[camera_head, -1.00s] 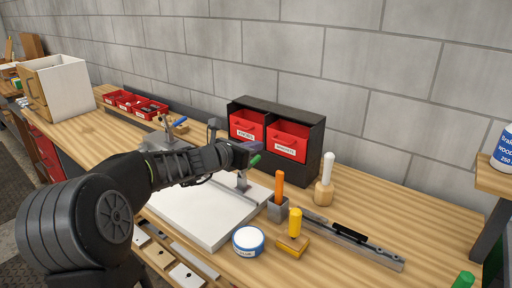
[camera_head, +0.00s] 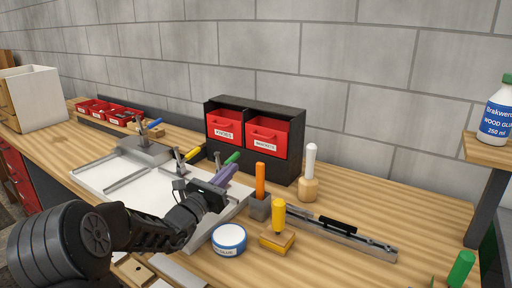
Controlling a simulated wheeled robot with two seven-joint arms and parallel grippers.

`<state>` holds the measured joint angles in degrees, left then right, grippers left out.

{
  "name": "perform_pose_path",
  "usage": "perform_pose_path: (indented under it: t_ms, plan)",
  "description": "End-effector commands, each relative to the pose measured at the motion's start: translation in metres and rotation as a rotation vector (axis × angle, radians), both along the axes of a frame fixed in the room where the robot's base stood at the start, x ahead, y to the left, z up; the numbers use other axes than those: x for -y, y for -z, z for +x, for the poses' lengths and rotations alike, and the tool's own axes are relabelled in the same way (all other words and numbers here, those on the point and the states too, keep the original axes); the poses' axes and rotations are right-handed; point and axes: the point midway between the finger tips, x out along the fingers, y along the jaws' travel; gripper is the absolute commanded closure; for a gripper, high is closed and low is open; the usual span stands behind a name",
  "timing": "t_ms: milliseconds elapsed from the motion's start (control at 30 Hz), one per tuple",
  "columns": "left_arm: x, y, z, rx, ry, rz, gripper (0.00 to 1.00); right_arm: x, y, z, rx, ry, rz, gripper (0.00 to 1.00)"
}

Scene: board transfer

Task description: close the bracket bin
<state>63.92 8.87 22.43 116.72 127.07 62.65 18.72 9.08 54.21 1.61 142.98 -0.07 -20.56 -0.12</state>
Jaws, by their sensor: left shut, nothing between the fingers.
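A black cabinet (camera_head: 285,104) stands at the back of the bench against the wall. It holds two red bins side by side, a left bin (camera_head: 225,122) and a right bin (camera_head: 266,136), each with a handle and a white label. The labels are too small to read surely, so I cannot tell by name which is the bracket bin. I cannot tell how far each bin stands out. My left gripper (camera_head: 228,173), with purple fingers, is shut and empty. It is in front of the cabinet, over the white board, apart from both bins. My right gripper is not in view.
Clamps with yellow and green handles (camera_head: 232,158) stand near my left gripper on the white board (camera_head: 150,194). An orange-handled tool (camera_head: 260,180), a white-handled tool (camera_head: 310,160), a yellow-handled brush (camera_head: 278,217) and a round tin (camera_head: 229,238) stand right of it. A metal rail (camera_head: 350,238) lies farther right.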

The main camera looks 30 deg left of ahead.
Motion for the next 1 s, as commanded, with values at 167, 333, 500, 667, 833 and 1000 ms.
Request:
perform_pose_path:
  t_ms: [167,333,500,667,833,1000]
  plan:
    - [0.000,-0.001,0.004,0.000,0.001,0.000,1.00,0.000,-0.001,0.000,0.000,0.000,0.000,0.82]
    - [0.000,-0.005,0.018,0.000,0.003,0.001,1.00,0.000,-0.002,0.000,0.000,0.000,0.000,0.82]
    - [0.000,-0.012,0.046,0.001,0.004,-0.002,1.00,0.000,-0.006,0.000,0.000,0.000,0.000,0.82]
    - [0.000,-0.019,0.079,0.000,0.004,-0.003,1.00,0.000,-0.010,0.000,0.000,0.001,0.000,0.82]
    - [-0.001,-0.026,0.110,0.000,0.003,-0.003,1.00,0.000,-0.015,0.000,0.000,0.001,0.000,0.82]
    - [-0.001,-0.031,0.130,0.000,0.002,-0.001,1.00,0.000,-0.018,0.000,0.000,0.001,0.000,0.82]
